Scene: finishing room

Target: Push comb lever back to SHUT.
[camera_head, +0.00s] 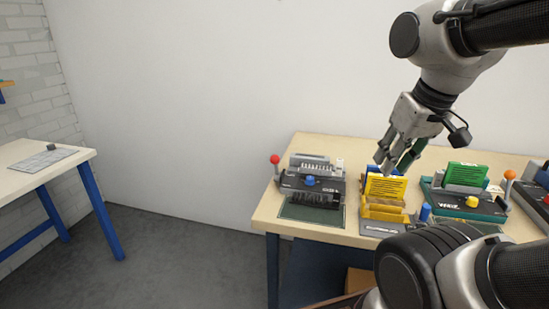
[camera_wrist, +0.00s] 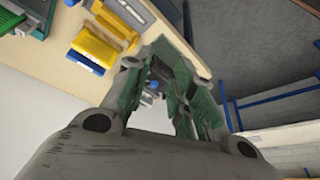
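A grey-and-black machine (camera_head: 310,187) with a row of black teeth at its front stands at the left end of the bench in the head view. I take it for the comb machine, though its label is too small to read. A lever with a red ball (camera_head: 275,159) rises at its left side, and a blue knob (camera_head: 310,181) sits on it. My gripper (camera_head: 393,168) hangs, fingers down, above the yellow machine's area, to the right of the lever and apart from it. Its fingers look spread and empty. In the wrist view, a blue knob (camera_wrist: 155,85) shows between the fingers (camera_wrist: 168,55).
A yellow machine (camera_head: 383,208) stands beside the comb machine, with a blue-capped part (camera_head: 425,212). Further right are a green machine (camera_head: 460,205) with an orange-ball lever (camera_head: 510,174) and a dark machine (camera_head: 530,198). Free floor (camera_head: 170,250) lies left of the bench.

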